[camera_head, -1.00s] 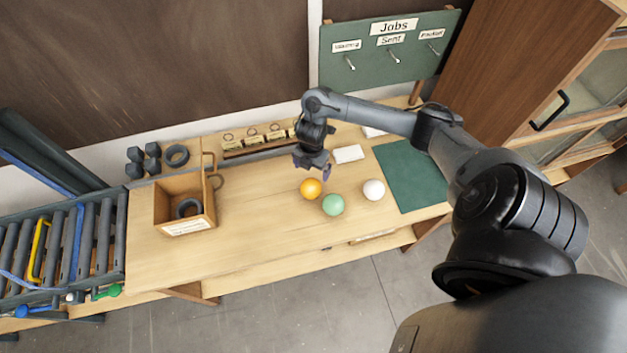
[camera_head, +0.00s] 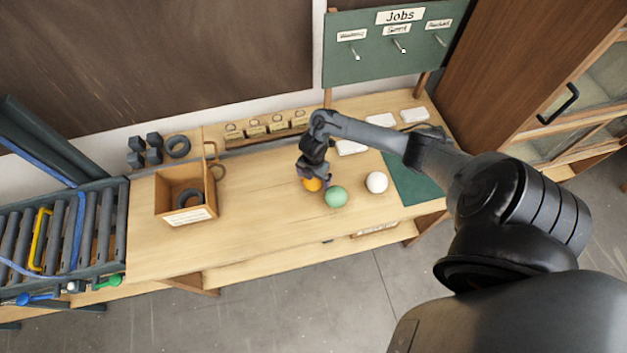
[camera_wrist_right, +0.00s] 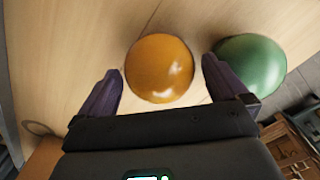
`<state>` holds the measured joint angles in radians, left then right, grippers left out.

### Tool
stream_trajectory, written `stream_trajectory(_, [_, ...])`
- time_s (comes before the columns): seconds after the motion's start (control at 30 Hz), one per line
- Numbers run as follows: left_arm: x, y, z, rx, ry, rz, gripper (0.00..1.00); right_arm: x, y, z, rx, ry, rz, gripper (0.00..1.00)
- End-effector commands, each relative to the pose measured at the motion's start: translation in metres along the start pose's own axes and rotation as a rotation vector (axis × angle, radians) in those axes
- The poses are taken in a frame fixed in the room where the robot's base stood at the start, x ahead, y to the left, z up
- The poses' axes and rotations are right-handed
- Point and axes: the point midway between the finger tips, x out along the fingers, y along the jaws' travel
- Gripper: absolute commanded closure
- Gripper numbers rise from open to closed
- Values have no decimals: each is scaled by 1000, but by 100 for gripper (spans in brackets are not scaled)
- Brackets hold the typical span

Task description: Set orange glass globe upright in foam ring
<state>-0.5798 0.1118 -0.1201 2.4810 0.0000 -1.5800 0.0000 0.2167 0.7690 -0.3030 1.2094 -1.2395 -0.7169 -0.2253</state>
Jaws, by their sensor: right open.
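The orange glass globe (camera_head: 312,185) sits on the wooden bench, partly hidden behind my right gripper (camera_head: 312,174) in the head view. In the right wrist view the orange globe (camera_wrist_right: 160,68) lies between the two spread fingers of my open right gripper (camera_wrist_right: 162,88), with a gap on each side. A dark foam ring (camera_head: 188,197) lies inside the open wooden box at the left of the bench. Another dark ring (camera_head: 178,147) lies behind the box. My left gripper is not in view.
A green globe (camera_head: 336,196) stands close to the right of the orange one; it also shows in the wrist view (camera_wrist_right: 252,66). A white globe (camera_head: 376,182) is further right. The wooden box (camera_head: 170,208) has raised walls. The bench between box and globes is clear.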

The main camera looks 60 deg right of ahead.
Motion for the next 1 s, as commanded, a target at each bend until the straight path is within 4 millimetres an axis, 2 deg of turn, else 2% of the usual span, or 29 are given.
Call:
stream_trajectory(0.3, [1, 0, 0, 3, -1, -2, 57, 5, 0, 0, 0, -1, 0, 0])
stream_trajectory(0.37, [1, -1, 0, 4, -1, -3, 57, 5, 0, 0, 0, -1, 0, 8])
stream_trajectory(0.63, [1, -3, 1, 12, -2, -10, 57, 4, 0, 1, 0, -1, 0, 49])
stream_trajectory(0.87, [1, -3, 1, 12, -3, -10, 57, 3, 0, 1, 0, -1, 1, 49])
stream_trajectory(1.0, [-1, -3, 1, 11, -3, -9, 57, -6, 1, 1, -1, -1, 4, 49])
